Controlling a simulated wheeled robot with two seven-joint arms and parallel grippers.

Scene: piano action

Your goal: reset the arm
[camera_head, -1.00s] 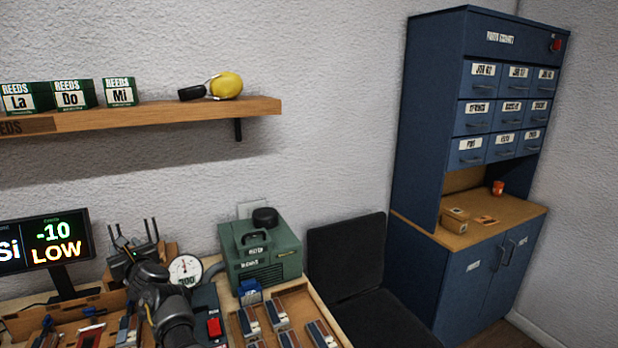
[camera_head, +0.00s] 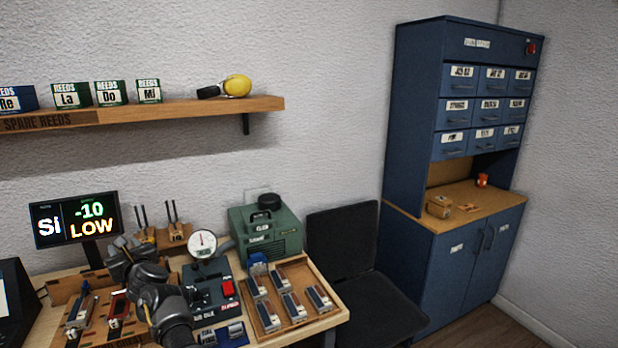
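One dark grey arm of mine comes in from the bottom edge and reaches up and left over the workbench; I take it to be my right arm. Its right gripper (camera_head: 124,248) is at the far end, near the display stand and behind the wrist links. Its fingers are small and partly hidden, so I cannot tell whether they are open or hold anything. My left gripper is not in view. The display (camera_head: 76,220) reads "Si -10 LOW". A round dial gauge (camera_head: 203,243) stands on a dark unit with a red button, right of the arm.
A wooden tray (camera_head: 333,301) with several reed parts lies right of the gauge, before a green machine (camera_head: 266,232). Another wooden holder (camera_head: 60,289) lies left of the arm. A black chair (camera_head: 345,240) and blue cabinet (camera_head: 412,140) stand right. A shelf (camera_head: 180,111) with reed boxes hangs above.

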